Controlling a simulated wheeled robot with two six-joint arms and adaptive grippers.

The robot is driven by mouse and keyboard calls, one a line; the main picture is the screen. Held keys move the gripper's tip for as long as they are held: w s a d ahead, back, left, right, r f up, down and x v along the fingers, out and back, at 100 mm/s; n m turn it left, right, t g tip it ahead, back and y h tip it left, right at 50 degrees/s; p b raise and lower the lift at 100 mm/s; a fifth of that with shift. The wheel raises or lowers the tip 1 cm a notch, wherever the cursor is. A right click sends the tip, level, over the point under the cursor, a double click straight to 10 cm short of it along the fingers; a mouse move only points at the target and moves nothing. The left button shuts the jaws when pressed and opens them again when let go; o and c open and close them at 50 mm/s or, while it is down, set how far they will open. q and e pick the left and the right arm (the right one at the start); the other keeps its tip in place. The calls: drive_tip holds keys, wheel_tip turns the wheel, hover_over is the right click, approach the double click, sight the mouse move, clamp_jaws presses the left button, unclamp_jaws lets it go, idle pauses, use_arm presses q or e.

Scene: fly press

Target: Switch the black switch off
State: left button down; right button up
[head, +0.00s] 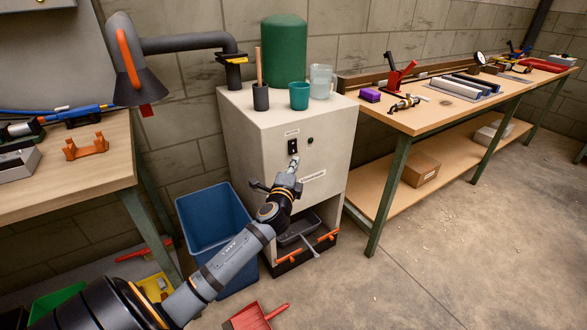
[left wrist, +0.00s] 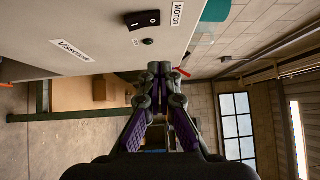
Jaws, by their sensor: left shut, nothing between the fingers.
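The black switch (head: 293,146) is on the front face of the grey-white cabinet (head: 262,135), near its top. In the left wrist view the switch (left wrist: 142,20) is a black rocker with white marks, beside a label reading MOTOR (left wrist: 177,14). Which side of it is pressed in is hard to tell. My left gripper (head: 294,162) is shut and empty, its fingertips in front of the cabinet just below the switch in the head view. In the left wrist view its closed fingers (left wrist: 159,68) appear apart from the switch. My right gripper is not in view.
A small dark round knob (head: 310,141) sits right of the switch. On the cabinet stand a green cylinder (head: 284,50), a teal cup (head: 299,96), a dark cup (head: 261,97) and a clear jar (head: 320,81). A blue bin (head: 213,215) stands at the cabinet's left; workbenches flank it.

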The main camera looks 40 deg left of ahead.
use_arm(q)
drive_tip(key=s, duration=0.1)
drive_tip(key=s+d, duration=0.1)
drive_tip(key=shift+s+d+r, duration=0.3)
drive_tip(key=shift+r, duration=0.05)
